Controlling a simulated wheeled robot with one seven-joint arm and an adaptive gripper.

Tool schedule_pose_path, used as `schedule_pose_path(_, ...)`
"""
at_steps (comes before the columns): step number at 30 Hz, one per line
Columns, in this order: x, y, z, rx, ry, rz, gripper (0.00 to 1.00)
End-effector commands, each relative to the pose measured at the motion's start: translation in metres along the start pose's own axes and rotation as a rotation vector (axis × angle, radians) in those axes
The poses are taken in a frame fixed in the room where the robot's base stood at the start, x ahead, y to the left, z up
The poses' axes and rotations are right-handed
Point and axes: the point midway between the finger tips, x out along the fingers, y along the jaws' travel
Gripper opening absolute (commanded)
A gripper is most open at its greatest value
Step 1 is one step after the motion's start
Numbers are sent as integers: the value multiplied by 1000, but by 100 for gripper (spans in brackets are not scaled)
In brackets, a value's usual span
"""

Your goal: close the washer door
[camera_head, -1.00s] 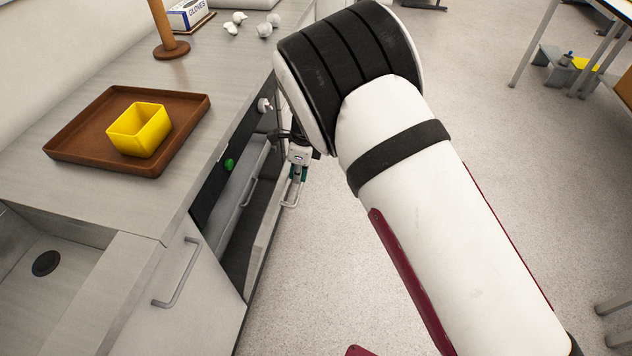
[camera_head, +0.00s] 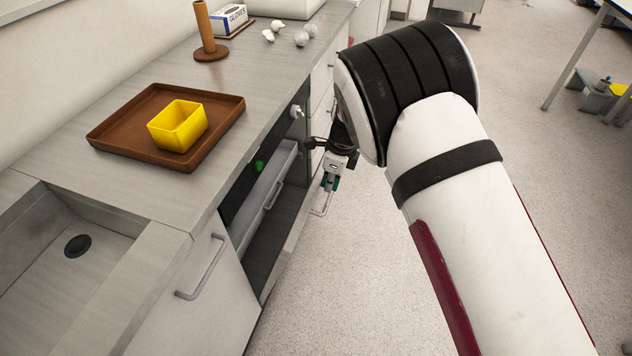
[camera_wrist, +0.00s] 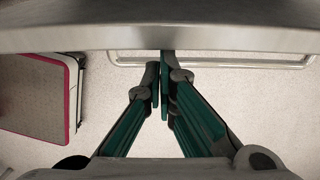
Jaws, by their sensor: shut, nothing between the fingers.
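The washer (camera_head: 240,198) is built in under the counter, with a dark panel and a green button. Its door (camera_head: 288,243) is tilted outward, leaving a dark gap behind it, and carries a bar handle (camera_head: 322,206). In the wrist view, the door (camera_wrist: 230,38) crosses the top as a grey slab, with its handle (camera_wrist: 225,63) just beyond. My gripper (camera_head: 329,184) is beside the door near the handle. In the wrist view its teal fingers (camera_wrist: 160,75) are together and empty, their tips near the door edge. I cannot tell whether they touch it. My arm hides part of the front.
A sink (camera_head: 45,265) is at lower left. Floor (camera_head: 340,290) in front of the cabinets is clear.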

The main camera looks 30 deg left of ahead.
Motion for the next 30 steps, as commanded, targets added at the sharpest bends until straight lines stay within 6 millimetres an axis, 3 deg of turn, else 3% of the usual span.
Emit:
schedule_pose_path(1,-3,-5,-11,4,-2,-2,0)
schedule_pose_path(9,-62,-3,10,-2,-3,-3,0)
schedule_pose_path(16,-90,-3,17,-1,-1,-1,0)
schedule_pose_path(18,-93,-3,17,2,-2,0,14)
schedule_pose_path(19,-93,-4,16,8,-3,4,20)
schedule_pose_path(23,-72,-8,-8,94,-36,61,20)
schedule_pose_path(30,-2,-14,-79,455,-218,302,20)
